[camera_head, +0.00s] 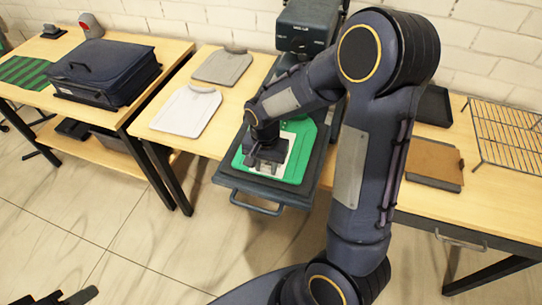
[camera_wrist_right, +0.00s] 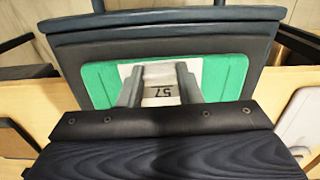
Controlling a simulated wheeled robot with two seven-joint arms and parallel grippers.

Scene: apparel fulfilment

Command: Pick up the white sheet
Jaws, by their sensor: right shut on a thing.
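The white sheet (camera_head: 291,152) lies on a green garment (camera_head: 301,163) on the platen of a dark press. In the right wrist view, the sheet (camera_wrist_right: 161,74) shows between the fingers, with a dark "57" print (camera_wrist_right: 163,91) on it. My right gripper (camera_head: 268,158) points down over the sheet and is shut on it. The gripper (camera_wrist_right: 160,84) hides part of the sheet, and no clear lift off the garment shows. My left gripper (camera_head: 72,298) shows only in part at the bottom left corner, far from the sheet.
The press (camera_head: 306,27) stands behind the platen, with a handle (camera_head: 255,206) in front. A brown pad (camera_head: 434,163) and wire rack (camera_head: 508,130) lie right. A dark blue case (camera_head: 104,70) is on the left table.

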